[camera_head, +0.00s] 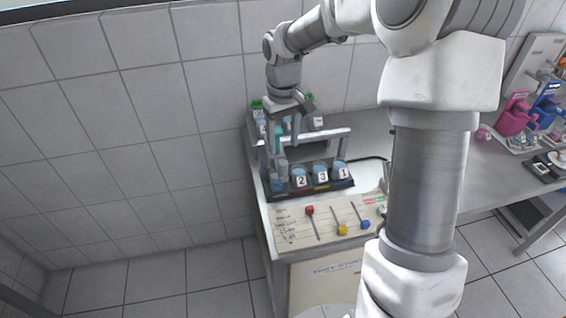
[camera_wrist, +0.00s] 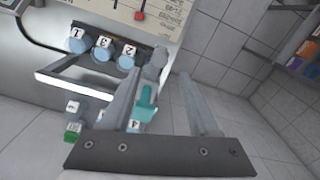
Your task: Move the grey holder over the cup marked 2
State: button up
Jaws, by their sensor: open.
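The cup marked 2 (camera_head: 300,178) stands in the front row of the rack, left of the cups marked 3 and 1. It also shows in the wrist view (camera_wrist: 127,60). In the wrist view the grey holder (camera_wrist: 157,62) shows beyond a teal piece (camera_wrist: 146,102). My gripper (camera_wrist: 160,78) is open, its fingers on either side of the teal piece. Contact with the holder cannot be told.
The cup marked 3 (camera_head: 320,174) and cup marked 1 (camera_head: 341,170) stand beside cup 2. A white bar (camera_wrist: 75,86) crosses above the rack. Labelled containers stand behind it. A board with red, yellow and blue sliders (camera_head: 330,222) lies in front. A wall is close at left.

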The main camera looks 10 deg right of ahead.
aim_at(283, 162)
notch_tip(283, 162, down, 8)
jog(key=shift+c, duration=0.3)
grip_shut()
jog(key=shift+r, duration=0.1)
dwell(1.2)
